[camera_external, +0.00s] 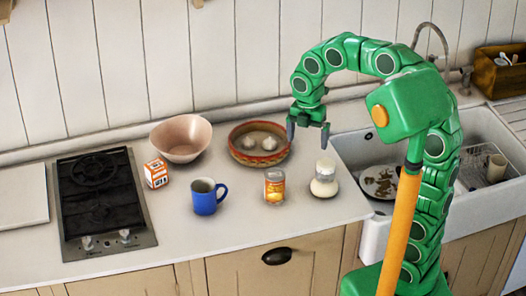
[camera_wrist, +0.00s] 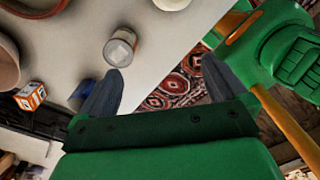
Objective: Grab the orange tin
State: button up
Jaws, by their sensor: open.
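The orange tin (camera_external: 274,187) stands upright on the worktop, between the blue mug (camera_external: 207,197) and a white jar (camera_external: 324,181). In the wrist view the tin (camera_wrist: 119,47) shows from above with a pale lid, just beyond the left fingertip in the picture. My gripper (camera_external: 308,134) is open and empty, raised above the worktop and pointing down. In the wrist view its two dark fingers (camera_wrist: 163,67) are spread wide, with worktop edge and floor between them. The tin is apart from the fingers.
An orange-and-white box (camera_external: 156,174), a pink bowl (camera_external: 181,138) and a patterned bowl (camera_external: 246,158) holding pale items stand nearby. The hob (camera_external: 97,205) is at left, the sink (camera_external: 345,145) at right. The worktop in front of the tin is clear. A patterned rug (camera_wrist: 175,85) lies below.

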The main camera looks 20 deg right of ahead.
aim_at(274, 175)
jog(key=w+a+f+n, duration=0.2)
jog(key=w+a+n, duration=0.2)
jog(key=a+n, duration=0.4)
jog(key=shift+m, duration=0.3)
jog(key=f, duration=1.3)
jog(key=shift+s+a+f, duration=0.1)
jog(key=shift+a+f, duration=0.2)
jog(key=shift+a, duration=0.05)
jog(key=shift+w+d+f, duration=0.1)
jog(key=shift+f, duration=1.2)
jog(key=shift+w+d+f, duration=0.1)
jog(key=shift+f, duration=1.2)
jog(key=c, duration=1.4)
jog(key=shift+r, duration=0.15)
